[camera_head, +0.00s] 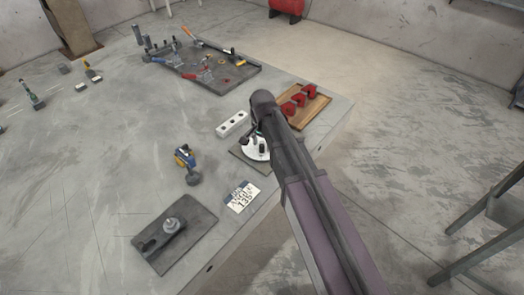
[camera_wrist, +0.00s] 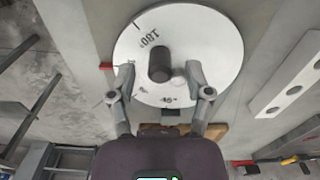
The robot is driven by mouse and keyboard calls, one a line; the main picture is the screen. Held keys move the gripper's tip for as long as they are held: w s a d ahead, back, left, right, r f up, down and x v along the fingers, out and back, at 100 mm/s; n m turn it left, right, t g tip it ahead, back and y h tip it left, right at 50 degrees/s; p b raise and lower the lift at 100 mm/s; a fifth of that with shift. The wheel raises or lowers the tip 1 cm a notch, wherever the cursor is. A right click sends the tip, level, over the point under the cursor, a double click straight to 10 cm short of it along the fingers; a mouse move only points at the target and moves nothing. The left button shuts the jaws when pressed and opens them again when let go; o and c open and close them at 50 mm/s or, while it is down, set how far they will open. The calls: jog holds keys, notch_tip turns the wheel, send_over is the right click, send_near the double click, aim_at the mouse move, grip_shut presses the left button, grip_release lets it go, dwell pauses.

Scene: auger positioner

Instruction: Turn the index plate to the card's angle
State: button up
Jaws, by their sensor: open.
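The index plate is a round white disc (camera_head: 256,149) on a dark base near the table's right edge, partly hidden by my arm. In the wrist view the disc (camera_wrist: 215,45) shows black ticks and a "180°" mark at upper left; smaller marks near the bottom are hard to read. A dark upright knob (camera_wrist: 160,62) stands on it. My gripper (camera_wrist: 160,76) is open, with one finger on each side of the knob and a visible gap to each. A small red piece (camera_wrist: 106,66) shows at the disc's left edge. The white card (camera_head: 242,197) lies flat and appears to read 135°.
A white block with holes (camera_head: 232,124) lies close behind the disc. A wooden tray (camera_head: 322,98) with red knobs is at right. A yellow-blue drill (camera_head: 186,162) and a dark plate with a metal post (camera_head: 198,222) lie at left and front. A tool tray (camera_head: 232,87) is farther back.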

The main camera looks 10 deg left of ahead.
jog(key=shift+f+b, duration=0.5)
jog(key=shift+f, duration=0.25)
grip_shut()
